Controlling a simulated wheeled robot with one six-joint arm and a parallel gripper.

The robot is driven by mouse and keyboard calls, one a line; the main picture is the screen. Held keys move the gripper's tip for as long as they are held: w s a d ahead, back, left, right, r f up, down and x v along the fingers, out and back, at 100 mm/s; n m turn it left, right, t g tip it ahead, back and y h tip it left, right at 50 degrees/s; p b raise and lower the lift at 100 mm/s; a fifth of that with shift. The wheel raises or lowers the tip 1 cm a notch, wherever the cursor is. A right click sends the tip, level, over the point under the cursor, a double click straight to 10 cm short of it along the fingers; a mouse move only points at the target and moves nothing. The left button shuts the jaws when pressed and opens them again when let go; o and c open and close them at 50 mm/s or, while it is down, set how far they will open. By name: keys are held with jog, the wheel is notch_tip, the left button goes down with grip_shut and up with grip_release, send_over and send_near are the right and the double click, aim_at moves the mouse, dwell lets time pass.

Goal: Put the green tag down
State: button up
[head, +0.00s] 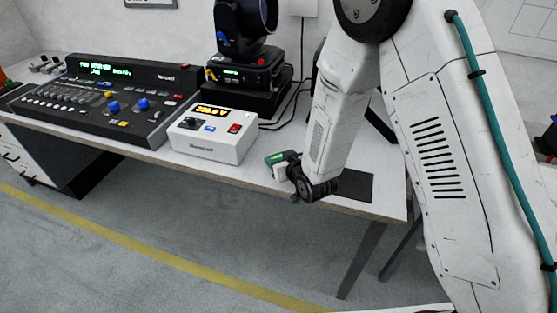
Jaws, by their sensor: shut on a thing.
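The green tag (275,158) shows as a small green piece at the end of my gripper (281,164), near the front edge of the table (230,174). My gripper is shut on it. The tag is partly hidden by the gripper. From this view I cannot tell whether the tag touches the table top or is held just above it.
A white box (212,136) with an amber display stands left of my gripper. A lighting console (100,100) is farther left. A moving-head light (245,70) on a black base stands behind. A dark mat (352,185) lies right of my gripper, partly hidden by my arm.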

jog(key=shift+a+f, duration=0.1)
jog(key=shift+f, duration=0.35)
jog(key=shift+f, duration=0.2)
jog(key=o, duration=1)
jog(key=shift+c, duration=0.2)
jog(key=shift+r, duration=0.15)
